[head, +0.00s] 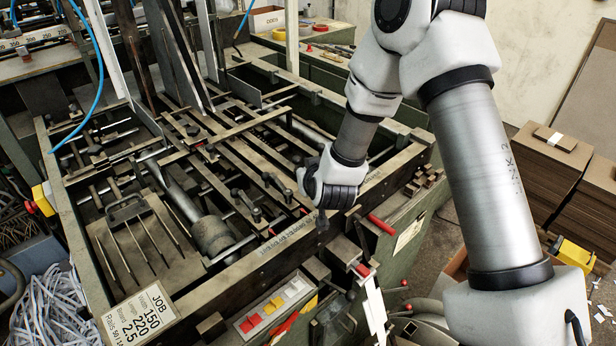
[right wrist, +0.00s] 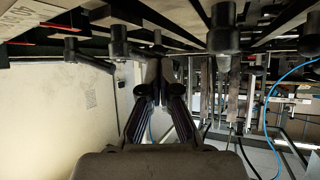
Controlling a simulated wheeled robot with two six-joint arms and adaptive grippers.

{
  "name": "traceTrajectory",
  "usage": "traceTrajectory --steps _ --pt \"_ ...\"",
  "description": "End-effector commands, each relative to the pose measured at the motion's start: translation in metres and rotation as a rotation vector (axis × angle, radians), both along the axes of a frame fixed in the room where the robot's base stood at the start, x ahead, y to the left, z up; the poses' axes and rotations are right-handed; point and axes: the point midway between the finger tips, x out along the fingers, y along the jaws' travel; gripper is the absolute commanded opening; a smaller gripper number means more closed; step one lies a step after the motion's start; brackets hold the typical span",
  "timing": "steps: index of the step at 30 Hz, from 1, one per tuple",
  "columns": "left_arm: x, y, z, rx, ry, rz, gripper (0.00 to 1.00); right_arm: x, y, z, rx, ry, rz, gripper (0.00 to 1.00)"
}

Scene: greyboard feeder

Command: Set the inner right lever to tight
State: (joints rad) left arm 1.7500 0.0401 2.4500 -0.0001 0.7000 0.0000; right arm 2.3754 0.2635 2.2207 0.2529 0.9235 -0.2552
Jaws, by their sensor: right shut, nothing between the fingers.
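The greyboard feeder (head: 75,235) has several dark levers with round knobs among its rails. One pair of knobs (head: 270,178) stands near the middle of the bed, and another pair (head: 250,205) is nearer the front left. I cannot tell which one is the inner right lever, or its setting. My left gripper is not in view.
The front rail carries a printed scale (head: 287,237). Red handles (head: 381,225) stick out at the machine's front right. A button panel (head: 272,305) and a JOB card (head: 140,312) are at the front. Stacked board (head: 545,165) stands at the right.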

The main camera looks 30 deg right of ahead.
Motion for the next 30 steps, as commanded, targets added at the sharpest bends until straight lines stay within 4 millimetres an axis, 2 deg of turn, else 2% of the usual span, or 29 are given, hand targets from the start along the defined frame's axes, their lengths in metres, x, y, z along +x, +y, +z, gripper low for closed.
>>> traceTrajectory --steps 17,30 --pt "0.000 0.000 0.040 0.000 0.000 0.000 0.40 0.027 -0.001 0.004 0.001 -0.002 -0.534 0.00" --pt "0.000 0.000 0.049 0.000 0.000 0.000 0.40 0.038 -0.011 0.000 0.001 0.000 -0.533 0.00"
